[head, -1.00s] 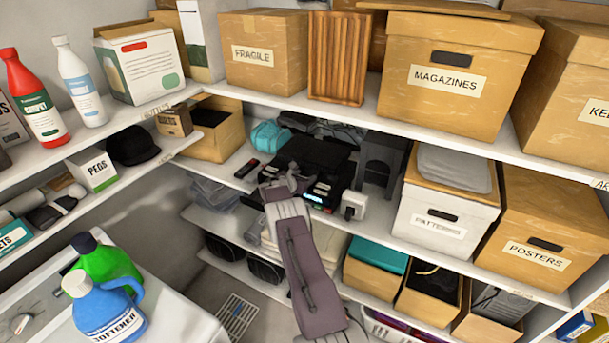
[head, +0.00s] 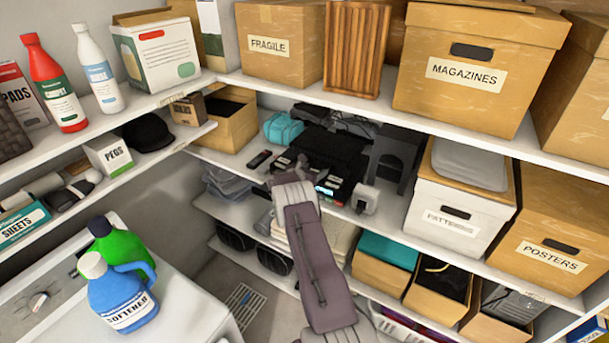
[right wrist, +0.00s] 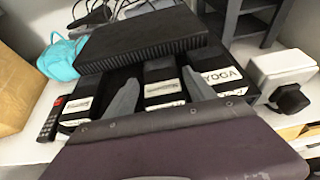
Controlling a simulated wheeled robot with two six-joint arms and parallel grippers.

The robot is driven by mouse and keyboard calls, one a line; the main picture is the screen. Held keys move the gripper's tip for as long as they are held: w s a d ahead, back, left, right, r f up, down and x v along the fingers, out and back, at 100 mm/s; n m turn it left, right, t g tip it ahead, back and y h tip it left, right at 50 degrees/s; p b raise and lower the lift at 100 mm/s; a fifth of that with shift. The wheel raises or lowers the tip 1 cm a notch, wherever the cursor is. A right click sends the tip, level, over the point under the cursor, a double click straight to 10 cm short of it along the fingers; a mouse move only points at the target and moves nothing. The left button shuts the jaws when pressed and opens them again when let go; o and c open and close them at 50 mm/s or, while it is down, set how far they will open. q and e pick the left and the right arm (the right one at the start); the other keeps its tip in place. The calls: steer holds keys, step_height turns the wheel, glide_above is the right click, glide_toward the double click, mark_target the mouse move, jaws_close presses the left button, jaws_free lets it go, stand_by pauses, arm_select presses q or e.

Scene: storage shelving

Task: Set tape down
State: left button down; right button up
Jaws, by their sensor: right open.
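Several black tapes with white labels lie side by side on the middle shelf. The middle tape (right wrist: 163,82) shows between the two grey fingers of my right gripper (right wrist: 160,92) in the right wrist view. The fingers are apart, and I cannot tell whether they touch it. To its right is a tape labelled YOGA (right wrist: 222,76), and to its left another tape (right wrist: 78,105). In the head view my right gripper (head: 289,168) reaches in at the tapes, and its wrist hides part of them. My left gripper is not in view.
A black ribbed box (right wrist: 140,42) is behind the tapes. A remote (right wrist: 51,118) lies to their left, a white plug-like device (right wrist: 282,75) to their right. A teal item (right wrist: 62,58) is at the back left. The upper shelf (head: 300,96) overhangs, carrying boxes.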

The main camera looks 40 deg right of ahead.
steer(key=b+v, duration=0.3)
steer(key=v, duration=0.6)
steer(key=shift+s+a, duration=0.2)
steer(key=shift+a, duration=0.2)
steer(key=s+a+f+m+y, duration=0.1)
steer(key=s+a+m+y, duration=0.3)
steer(key=s+a+m, duration=0.3)
steer(key=s+a+f+m+g+y, duration=0.1)
steer(key=s+a+m+y, duration=0.3)
steer(key=a, duration=1.3)
steer(key=s+a+f+m+g+y, duration=0.1)
steer(key=s+a+m+y, duration=0.4)
steer(key=s+a+m, duration=0.5)
steer(key=s+a+f, duration=0.1)
steer(key=s+a, duration=0.2)
steer(key=s, duration=0.1)
steer(key=shift+f+m, duration=0.3)
steer(key=shift+f, duration=0.05)
steer(key=shift+s, duration=0.1)
